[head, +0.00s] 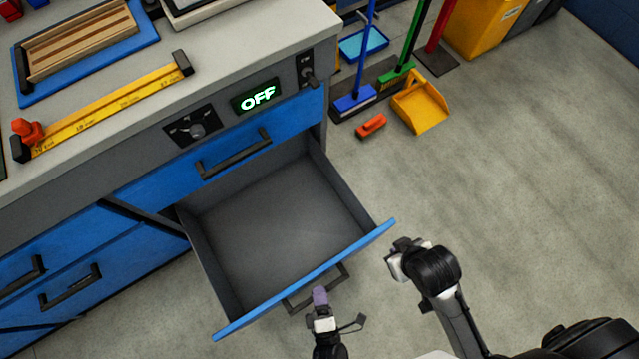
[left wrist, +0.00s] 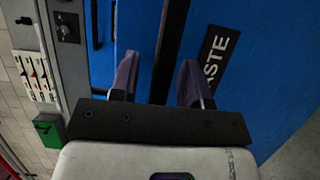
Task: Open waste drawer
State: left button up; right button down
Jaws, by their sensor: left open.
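The waste drawer (head: 270,215) is pulled well out of the counter in the head view, and it is empty inside. Its blue front (head: 370,242) carries a dark bar handle (head: 338,279). In the left wrist view the blue front shows a black label (left wrist: 218,62) ending in "STE". My left gripper (head: 320,297) is at the handle. In the left wrist view its purple fingers (left wrist: 158,78) are open, with the dark bar (left wrist: 170,40) running between them. Whether they touch it is unclear. My right gripper (head: 398,258) is just right of the drawer front; its jaws do not show clearly.
The counter (head: 240,48) has a yellow level tool (head: 110,100) and a blue tray (head: 140,22). A closed blue drawer (head: 230,145) is above the open one. A yellow dustpan (head: 420,108) and an orange brush (head: 371,126) lie on the floor. The floor at right is clear.

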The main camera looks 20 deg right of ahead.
pick_arm(q)
jog(key=s+a+p, duration=0.1)
jog(key=s+p, duration=0.1)
jog(key=s, duration=1.1)
jog(key=shift+s+a, duration=0.35)
jog(key=shift+a, duration=0.05)
